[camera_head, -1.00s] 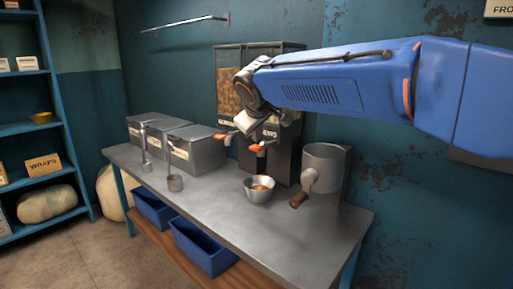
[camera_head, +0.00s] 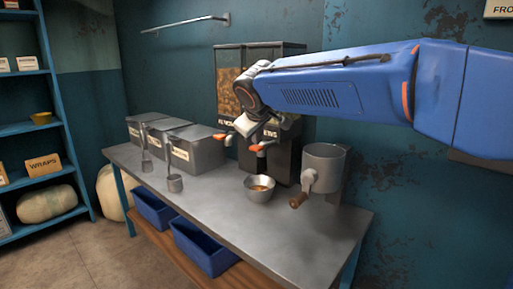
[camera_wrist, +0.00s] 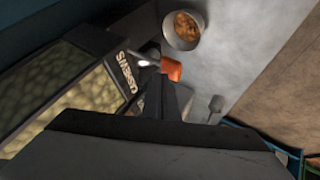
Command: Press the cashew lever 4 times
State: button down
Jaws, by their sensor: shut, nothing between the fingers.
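The cashew dispenser (camera_wrist: 75,95) shows in the wrist view with pale nuts behind its window and a "CASHEWS" label. Its orange-tipped lever (camera_wrist: 172,68) is just beyond my gripper's fingertips (camera_wrist: 167,84); I cannot tell whether they touch. In the head view this lever (camera_head: 262,147) sticks out of the right-hand dispenser, partly hidden by my arm. My gripper (camera_head: 250,128) is shut and empty, close above and behind the lever. A metal bowl (camera_head: 259,194) stands on the counter below the lever, with brown pieces in it; it also shows in the wrist view (camera_wrist: 167,38).
A second dispenser (camera_head: 228,90) with brown nuts and its own orange lever (camera_head: 220,136) stands to the left. A metal grinder (camera_head: 324,165) with a wooden handle stands to the right. Lidded grey bins (camera_head: 195,150) and two scoops are left. The counter front (camera_head: 225,210) is clear.

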jog(key=shift+f, duration=1.25)
dwell(1.3)
jog(key=shift+r, duration=0.15)
dwell(0.3)
jog(key=shift+r, duration=1.55)
jog(key=shift+r, duration=2.5)
jog(key=shift+r, duration=1.9)
